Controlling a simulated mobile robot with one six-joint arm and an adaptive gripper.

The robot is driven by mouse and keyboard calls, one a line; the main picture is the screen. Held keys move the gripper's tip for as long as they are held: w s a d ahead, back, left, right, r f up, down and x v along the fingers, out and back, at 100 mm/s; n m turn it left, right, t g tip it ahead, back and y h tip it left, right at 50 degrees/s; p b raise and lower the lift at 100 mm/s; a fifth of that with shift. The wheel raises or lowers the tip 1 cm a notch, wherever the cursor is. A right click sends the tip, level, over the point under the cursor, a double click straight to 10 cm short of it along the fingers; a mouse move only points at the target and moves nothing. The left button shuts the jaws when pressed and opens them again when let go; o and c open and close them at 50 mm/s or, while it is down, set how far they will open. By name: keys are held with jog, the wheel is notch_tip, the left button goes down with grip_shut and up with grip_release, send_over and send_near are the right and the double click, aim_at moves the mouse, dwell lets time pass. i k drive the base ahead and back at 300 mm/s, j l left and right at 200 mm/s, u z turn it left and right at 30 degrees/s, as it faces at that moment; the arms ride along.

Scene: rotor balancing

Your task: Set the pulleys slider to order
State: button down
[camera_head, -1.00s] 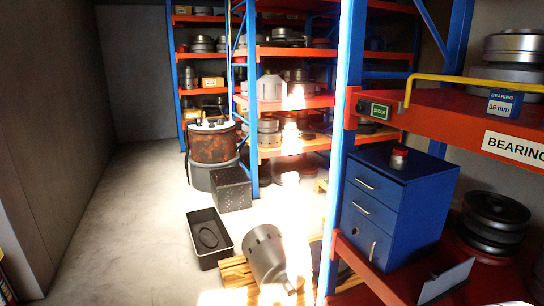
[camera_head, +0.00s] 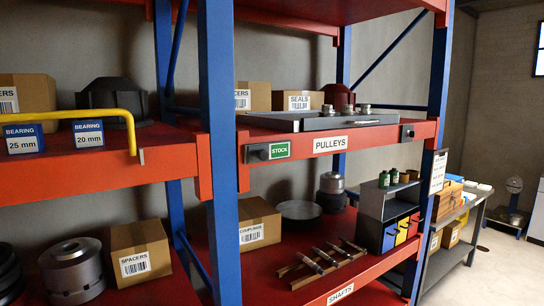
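The PULLEYS label (camera_head: 330,144) is on the red front edge of the upper shelf in the head view. To its left is a small dark slider knob (camera_head: 257,154) beside a green STOCK sign (camera_head: 279,150). A dark fitting (camera_head: 407,132) sits at the right end of the same edge; I cannot read anything on it. My gripper is not in view.
A flat grey tray (camera_head: 322,121) with metal parts stands on the PULLEYS shelf. A blue upright (camera_head: 220,170) stands just left of the slider. A yellow rail (camera_head: 100,113) juts out over the left shelf. Shafts (camera_head: 322,262) lie on the lower shelf.

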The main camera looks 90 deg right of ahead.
aim_at(258, 153)
jog(key=z, duration=2.95)
